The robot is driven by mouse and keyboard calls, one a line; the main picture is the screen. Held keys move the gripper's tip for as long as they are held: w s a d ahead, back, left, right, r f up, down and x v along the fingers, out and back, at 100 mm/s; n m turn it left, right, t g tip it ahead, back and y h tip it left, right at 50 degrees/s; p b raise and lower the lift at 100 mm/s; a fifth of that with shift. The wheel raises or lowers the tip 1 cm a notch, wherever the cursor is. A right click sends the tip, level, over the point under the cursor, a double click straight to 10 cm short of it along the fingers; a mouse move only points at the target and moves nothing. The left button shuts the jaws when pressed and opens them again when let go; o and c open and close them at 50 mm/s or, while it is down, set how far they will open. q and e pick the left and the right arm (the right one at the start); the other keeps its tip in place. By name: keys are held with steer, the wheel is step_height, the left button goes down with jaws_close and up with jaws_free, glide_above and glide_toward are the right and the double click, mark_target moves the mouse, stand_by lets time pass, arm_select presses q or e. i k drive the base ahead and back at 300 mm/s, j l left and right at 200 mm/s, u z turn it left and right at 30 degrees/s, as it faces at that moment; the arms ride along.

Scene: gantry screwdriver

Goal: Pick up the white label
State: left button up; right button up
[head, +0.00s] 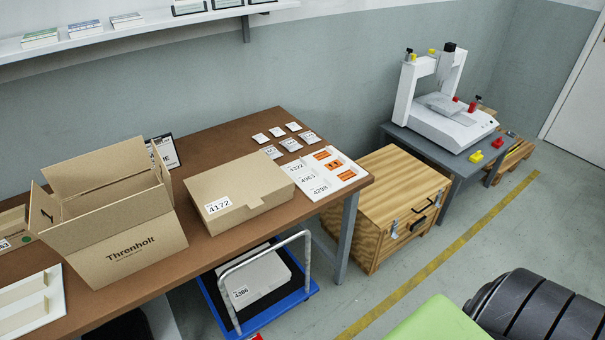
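I cannot tell which white label is meant. Neither gripper is in view.
The closed carton (240,185) bears a 4172 label. An open Threnholt box (125,250) stands left of it. A blue cart (300,285) is under the brown table (215,150). A wooden crate (385,200) and a white gantry machine (440,110) stand right.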

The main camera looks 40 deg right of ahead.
mark_target(325, 187)
steer(key=z, duration=1.25)
steer(key=i+l, duration=0.25)
steer(key=i+u, duration=0.05)
